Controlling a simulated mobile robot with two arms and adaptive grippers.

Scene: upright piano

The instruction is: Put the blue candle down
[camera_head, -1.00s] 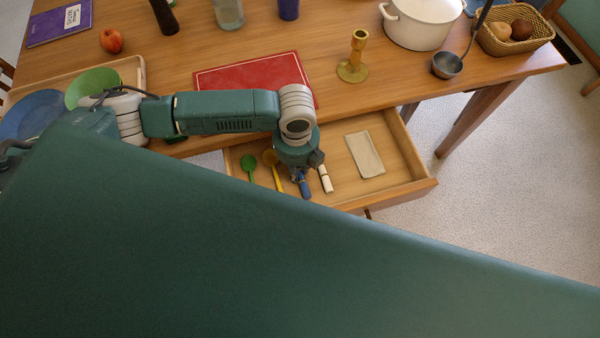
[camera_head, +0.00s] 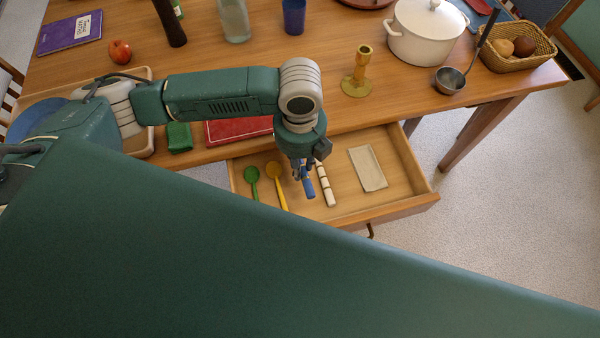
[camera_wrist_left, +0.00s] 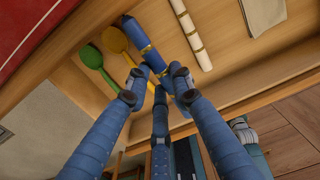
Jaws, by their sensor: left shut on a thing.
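The blue candle (camera_head: 309,188) has gold bands, shown in the left wrist view (camera_wrist_left: 139,35). My left gripper (camera_head: 302,172) is shut on it, with fingers on both sides of its near part in the left wrist view (camera_wrist_left: 158,88). The candle is over the open drawer (camera_head: 405,203); its height above the drawer floor is hard to tell. A white candle with gold bands (camera_head: 326,187) lies in the drawer just right of it. My right gripper is not in view.
A green spoon (camera_head: 252,179) and a yellow spoon (camera_head: 276,178) lie left of the candle. A folded cloth (camera_head: 368,168) lies to the right, with bare drawer floor around it. A brass candlestick (camera_head: 358,76) stands on the table above.

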